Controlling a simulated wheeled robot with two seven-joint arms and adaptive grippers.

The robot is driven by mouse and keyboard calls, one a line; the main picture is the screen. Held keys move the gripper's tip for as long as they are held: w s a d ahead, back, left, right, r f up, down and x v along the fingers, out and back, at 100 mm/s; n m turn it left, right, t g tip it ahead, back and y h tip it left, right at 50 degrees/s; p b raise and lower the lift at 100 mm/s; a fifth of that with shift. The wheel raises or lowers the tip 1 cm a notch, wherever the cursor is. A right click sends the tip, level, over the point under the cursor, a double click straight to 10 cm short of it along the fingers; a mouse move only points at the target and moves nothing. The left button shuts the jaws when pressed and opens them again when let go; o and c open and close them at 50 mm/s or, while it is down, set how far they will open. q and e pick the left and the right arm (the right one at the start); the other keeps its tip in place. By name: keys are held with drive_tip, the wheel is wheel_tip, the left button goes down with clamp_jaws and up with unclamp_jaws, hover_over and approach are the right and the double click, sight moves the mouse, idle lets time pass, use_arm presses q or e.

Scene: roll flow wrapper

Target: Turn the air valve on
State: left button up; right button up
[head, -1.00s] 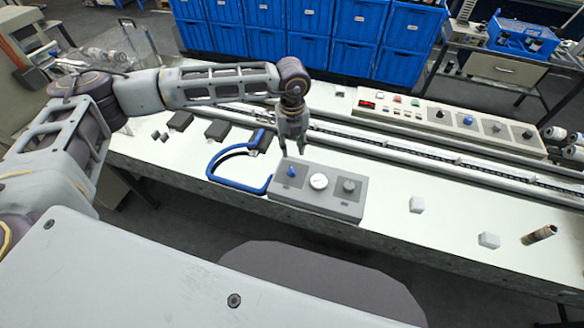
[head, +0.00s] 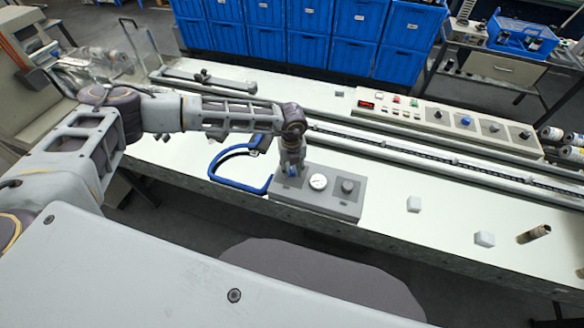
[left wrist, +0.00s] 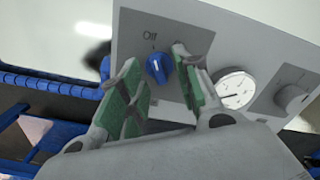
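The grey control box (head: 330,204) sits on the near side of the long white bench. It carries a blue knob (left wrist: 157,68) at its left end, with "Off" printed above it and a white mark on its face. My left gripper (head: 291,173) is down at that knob in the head view. In the left wrist view its green-padded fingers are apart, one on each side of the knob, with gaps showing. I cannot tell whether either finger touches it. My right gripper is not in view.
A second control panel (head: 440,120) stands behind. White blocks (head: 413,204) lie to the right, with bare bench around them.

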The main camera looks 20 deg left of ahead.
use_arm(q)
drive_tip(key=shift+f, duration=0.2)
clamp_jaws()
